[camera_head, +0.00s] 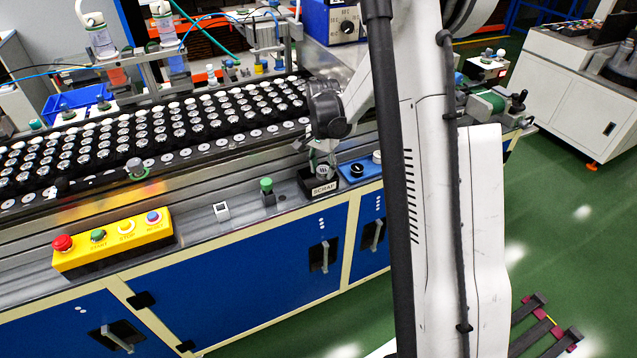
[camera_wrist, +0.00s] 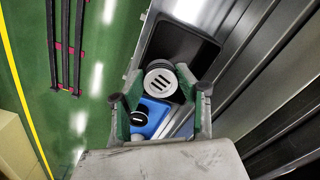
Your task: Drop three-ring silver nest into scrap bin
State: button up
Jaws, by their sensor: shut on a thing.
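The scrap bin (camera_head: 324,189) is a small black open box with a "SCRAP" label, standing on the grey ledge at the front of the bench. In the wrist view its dark inside (camera_wrist: 181,45) shows beyond the fingers. My gripper (camera_head: 321,152) points down just above the bin. In the wrist view my gripper (camera_wrist: 161,94) is shut on the silver nest (camera_wrist: 160,82), a round silver piece with three dark slots on its face. Whether the piece touches the bin cannot be told. The contact at the fingertips is hard to make out.
A blue panel (camera_wrist: 147,117) with a black knob is right beside the bin. A green-topped post (camera_head: 266,187) stands left of it. A yellow button box (camera_head: 115,240) is farther left. Behind runs a long black tray (camera_head: 150,137) with many round silver parts.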

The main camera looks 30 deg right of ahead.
jog(key=o, duration=1.3)
notch_tip(320, 180, up, 12)
